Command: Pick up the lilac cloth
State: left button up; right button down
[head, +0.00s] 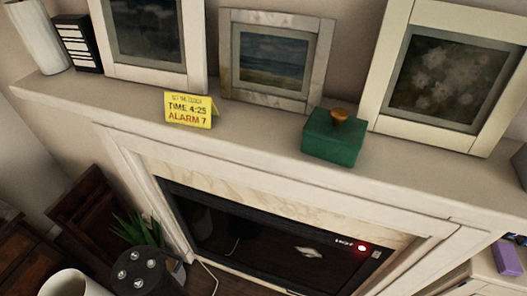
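A small lilac block-like item (507,257) lies on a pale surface at the right edge. I cannot tell whether it is a folded cloth. No other lilac thing is in view. Neither of my grippers shows in the head view.
A white mantelpiece (250,137) crosses the view, with picture frames, a yellow sign (189,110) and a green box with a brown knob (333,137) on it. Below is a dark fireplace unit (270,240) with a red light. A green plant (143,232) stands at lower left.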

aim_at(506, 259)
jog(key=z, duration=2.05)
